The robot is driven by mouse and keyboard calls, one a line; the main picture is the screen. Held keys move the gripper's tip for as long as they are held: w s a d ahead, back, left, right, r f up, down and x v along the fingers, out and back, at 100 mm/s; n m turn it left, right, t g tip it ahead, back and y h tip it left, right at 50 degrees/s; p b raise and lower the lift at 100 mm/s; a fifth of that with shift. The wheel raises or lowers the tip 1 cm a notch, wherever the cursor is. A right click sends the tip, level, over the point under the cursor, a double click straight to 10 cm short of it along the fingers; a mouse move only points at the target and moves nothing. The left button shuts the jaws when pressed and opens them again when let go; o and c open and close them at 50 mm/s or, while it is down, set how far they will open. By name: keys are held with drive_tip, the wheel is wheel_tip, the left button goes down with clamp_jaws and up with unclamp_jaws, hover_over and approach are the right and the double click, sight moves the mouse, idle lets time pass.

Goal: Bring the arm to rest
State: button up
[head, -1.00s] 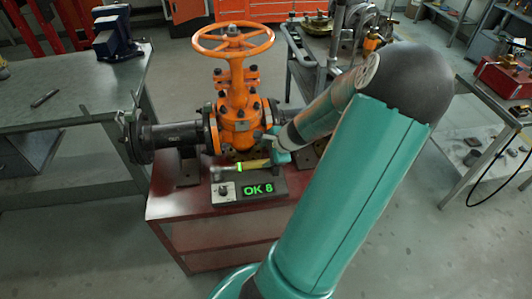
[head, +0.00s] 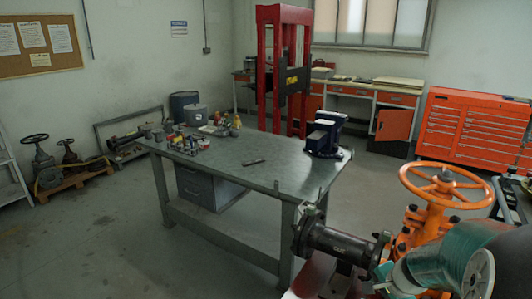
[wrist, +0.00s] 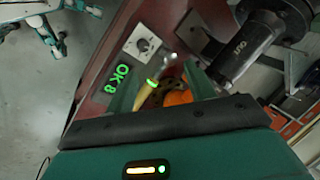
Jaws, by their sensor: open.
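My arm shows teal in the lower right corner of the head view, in front of the orange gate valve (head: 437,190). My gripper's fingertips are not clear there. In the wrist view my gripper (wrist: 160,82) is open, its two teal fingers pointing to the red stand (wrist: 88,100). A tool with a yellow handle and a glowing green band (wrist: 149,88) shows between the fingers; I cannot tell its distance from them. Part of the valve's orange body (wrist: 178,97) shows behind the fingers.
A grey workbench (head: 225,165) with a blue vise (head: 323,138) stands left of the valve. A dark flanged pipe (head: 335,242) sticks out from the valve towards it. A red press (head: 268,70) and orange tool chest (head: 470,130) stand behind.

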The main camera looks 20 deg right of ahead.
drive_tip(key=s+a+r+n, duration=0.2)
drive_tip(key=a+r+n, duration=0.3)
drive_tip(key=a, duration=0.3)
drive_tip(key=s+a+r+n, duration=0.2)
drive_tip(key=a+r+n, duration=0.4)
drive_tip(key=a, duration=0.3)
drive_tip(key=s+a+r+n+t, duration=0.1)
drive_tip(key=s+a+r+n, duration=0.2)
drive_tip(key=a+r+n, duration=0.3)
drive_tip(key=a, duration=0.3)
drive_tip(key=shift+a+r, duration=0.25)
drive_tip(key=shift+r, duration=0.05)
